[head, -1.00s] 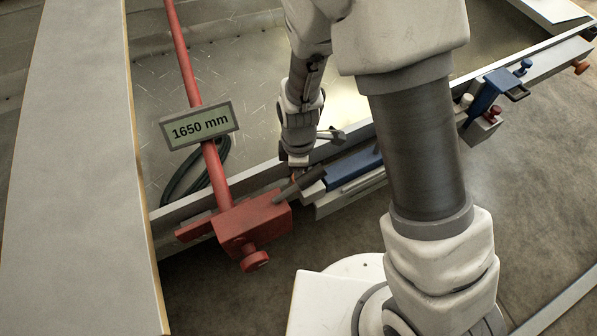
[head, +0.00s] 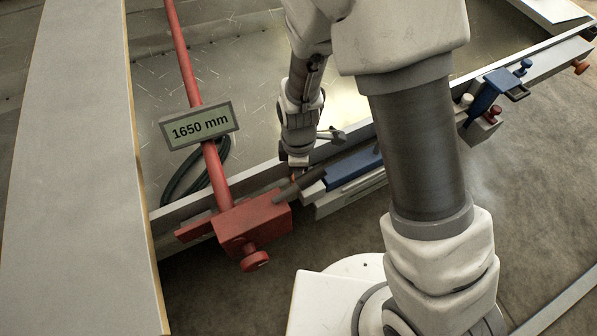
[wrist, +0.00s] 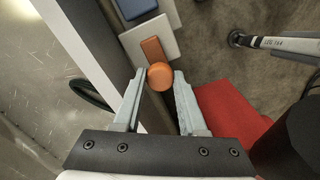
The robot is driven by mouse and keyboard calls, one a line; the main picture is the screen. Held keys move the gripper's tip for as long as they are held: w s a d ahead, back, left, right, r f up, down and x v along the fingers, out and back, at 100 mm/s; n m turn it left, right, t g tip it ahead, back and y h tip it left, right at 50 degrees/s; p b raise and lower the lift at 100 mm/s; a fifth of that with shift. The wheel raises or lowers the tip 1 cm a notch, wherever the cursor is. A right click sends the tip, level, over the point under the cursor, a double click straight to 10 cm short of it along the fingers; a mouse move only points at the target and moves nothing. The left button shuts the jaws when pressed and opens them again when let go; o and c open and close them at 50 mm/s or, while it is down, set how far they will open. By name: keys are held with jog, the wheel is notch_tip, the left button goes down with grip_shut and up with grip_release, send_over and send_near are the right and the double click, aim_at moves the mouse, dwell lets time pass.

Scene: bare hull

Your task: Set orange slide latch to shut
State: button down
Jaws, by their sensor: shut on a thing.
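The orange slide latch shows in the wrist view as a round orange knob (wrist: 160,76) beside a short orange bar (wrist: 153,48) on a pale plate (wrist: 130,42). My gripper (wrist: 159,82) has one finger on each side of the knob and is shut on it. In the head view my gripper (head: 296,170) is low at the front rail, just right of the red clamp block. There the latch is mostly hidden by my gripper and a dark cylinder.
The red clamp block (head: 250,225) is close to my gripper; its red pole (head: 185,60) carries a "1650 mm" sign (head: 199,126). A dark hose (head: 180,180) lies behind the rail.

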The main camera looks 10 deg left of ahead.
jog(key=shift+w+d, duration=0.7)
jog(key=shift+d, duration=0.2)
jog(key=shift+w+d, duration=0.7)
jog(key=shift+d, duration=0.15)
jog(key=c, duration=0.7)
grip_release()
jog(key=shift+d, duration=0.1)
jog(key=shift+c, duration=0.2)
jog(key=shift+r, duration=0.55)
notch_tip(320, 180, up, 16)
jog(key=p, duration=0.5)
jog(key=shift+r, duration=0.2)
